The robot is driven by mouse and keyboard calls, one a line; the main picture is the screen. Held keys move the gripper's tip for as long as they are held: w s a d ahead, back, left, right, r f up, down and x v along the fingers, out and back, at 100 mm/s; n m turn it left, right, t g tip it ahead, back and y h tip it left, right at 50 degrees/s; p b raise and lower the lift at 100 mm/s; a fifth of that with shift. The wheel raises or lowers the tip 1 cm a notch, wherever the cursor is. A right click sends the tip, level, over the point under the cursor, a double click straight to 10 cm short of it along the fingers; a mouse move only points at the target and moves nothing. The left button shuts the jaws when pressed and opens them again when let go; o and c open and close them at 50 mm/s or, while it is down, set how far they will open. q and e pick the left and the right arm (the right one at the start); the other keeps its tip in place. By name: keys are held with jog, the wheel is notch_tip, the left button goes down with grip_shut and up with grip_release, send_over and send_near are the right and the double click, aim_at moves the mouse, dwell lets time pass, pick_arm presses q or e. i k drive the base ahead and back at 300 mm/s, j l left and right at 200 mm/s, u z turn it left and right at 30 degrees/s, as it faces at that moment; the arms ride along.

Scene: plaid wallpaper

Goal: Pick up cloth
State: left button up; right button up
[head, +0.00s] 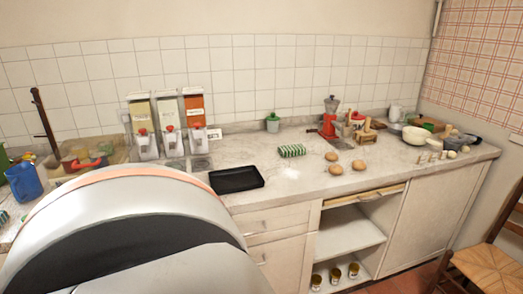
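A small green-and-white striped item (291,150) lies on the counter near the middle of the head view. It looks like a folded cloth, and nothing touches it. A part of a similar green patterned item (3,217) shows at the far left edge, too cut off to tell what it is. Neither of my grippers is in view. A large rounded white and grey part of my own body fills the lower left and hides the counter front there.
The marble counter (290,176) holds a black tray (236,179), several brown round items, a red grinder (330,119), a white pan (421,137) and three dispensers (168,125). A blue jug (24,182) stands left. A wooden chair (490,262) stands right. Counter around the striped item is mostly clear.

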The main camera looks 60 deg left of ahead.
aim_at(295, 149)
jog(key=u, duration=1.8)
